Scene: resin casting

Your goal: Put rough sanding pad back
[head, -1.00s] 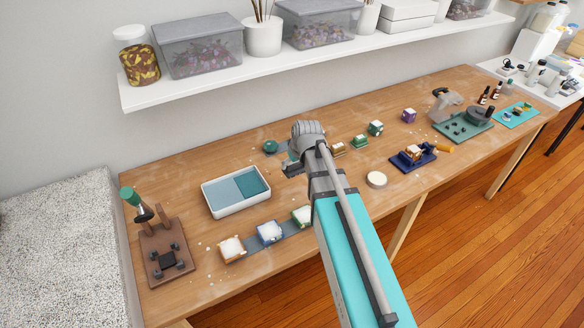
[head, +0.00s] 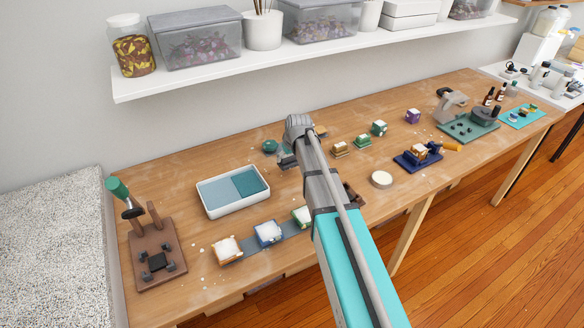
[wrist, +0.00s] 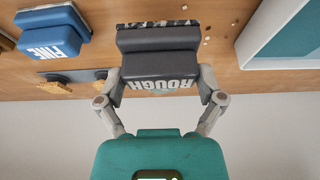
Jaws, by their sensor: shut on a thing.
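The rough sanding pad (wrist: 160,62) is a dark grey block with a speckled edge and the upside-down word ROUGH on its face. My gripper (wrist: 160,82) is shut on it, one finger on each side. The wooden bench shows beyond the pad in the wrist view; I cannot tell whether the pad touches it. A blue pad marked FINE (wrist: 53,36) lies to the left in the wrist view, apart from my gripper. In the head view my gripper (head: 286,162) is above the back of the bench, right of the white tray, partly hidden by my arm.
The white tray (head: 233,212) has light blue and teal halves. Dark shapes with tan pieces (wrist: 55,85) lie below the FINE pad in the wrist view. A brown stand (head: 160,258), several small blocks and a pale disc (head: 381,180) share the bench. A shelf (head: 300,58) hangs behind.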

